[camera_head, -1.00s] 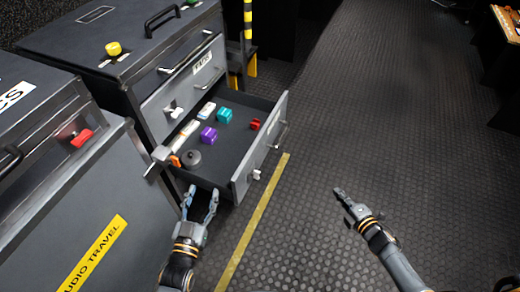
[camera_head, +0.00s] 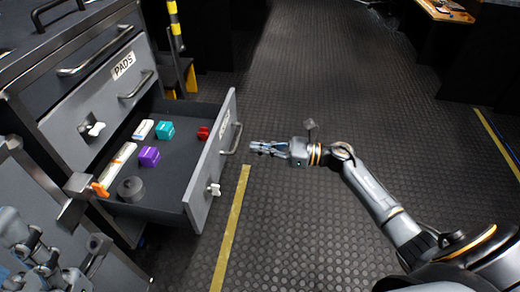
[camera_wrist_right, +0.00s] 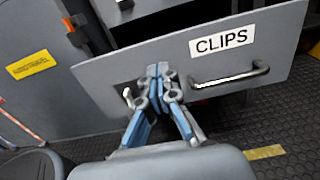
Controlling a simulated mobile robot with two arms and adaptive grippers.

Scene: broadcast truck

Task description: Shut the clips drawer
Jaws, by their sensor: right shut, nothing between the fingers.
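The clips drawer (camera_head: 208,165) is pulled well out of the cabinet in the head view. Its grey front carries a bar handle (camera_head: 234,139) and a small white latch (camera_head: 214,189). The wrist view shows the drawer front (camera_wrist_right: 105,78) with its CLIPS label (camera_wrist_right: 222,40). My right gripper (camera_head: 254,147) is shut and empty, pointing left at the drawer front just outside the handle. In the wrist view my right gripper (camera_wrist_right: 158,72) overlaps the front between latch and handle; contact cannot be told. My left gripper (camera_head: 98,250) is low at the left, its jaws unclear.
Inside the drawer lie a teal block (camera_head: 164,130), a purple block (camera_head: 149,156), a red piece (camera_head: 203,133) and a dark round item (camera_head: 131,189). The PADS drawer (camera_head: 85,125) above is shut. Open floor (camera_head: 320,225) with a yellow strip (camera_head: 230,230) lies to the right.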

